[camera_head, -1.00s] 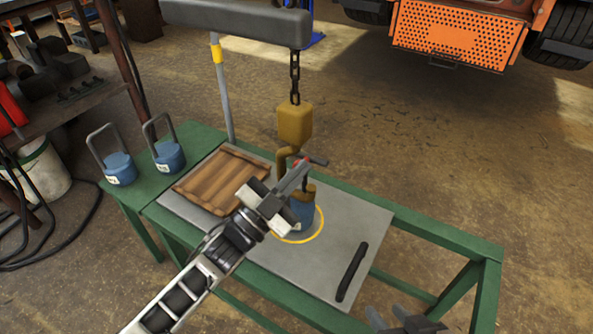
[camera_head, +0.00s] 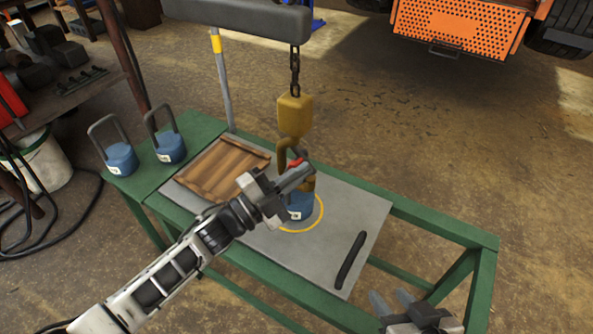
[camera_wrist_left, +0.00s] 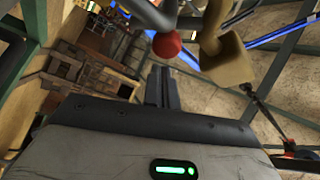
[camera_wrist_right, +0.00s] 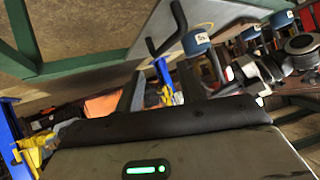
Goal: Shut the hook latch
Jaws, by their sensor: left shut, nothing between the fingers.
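The ochre crane hook block (camera_head: 295,115) hangs on a chain, its hook (camera_head: 284,153) curving down over the weight. The red-tipped latch (camera_head: 296,162) is at the hook's mouth, partly hidden by my left gripper. In the left wrist view the red ball (camera_wrist_left: 167,44) sits on a grey lever, beside the ochre hook block (camera_wrist_left: 228,62). My left gripper (camera_head: 308,170) is shut and empty, close to the latch; I cannot tell whether they touch. The blue weight (camera_head: 300,205) stands below the hook. My right gripper (camera_head: 392,300) is open and empty near the table's front right.
Two blue weights with handles (camera_head: 121,158) (camera_head: 170,147) stand at the table's left end. A wooden pallet (camera_head: 222,168) and a black bar (camera_head: 350,260) lie on the grey plate (camera_head: 345,205). A crane boom (camera_head: 235,18) hangs above.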

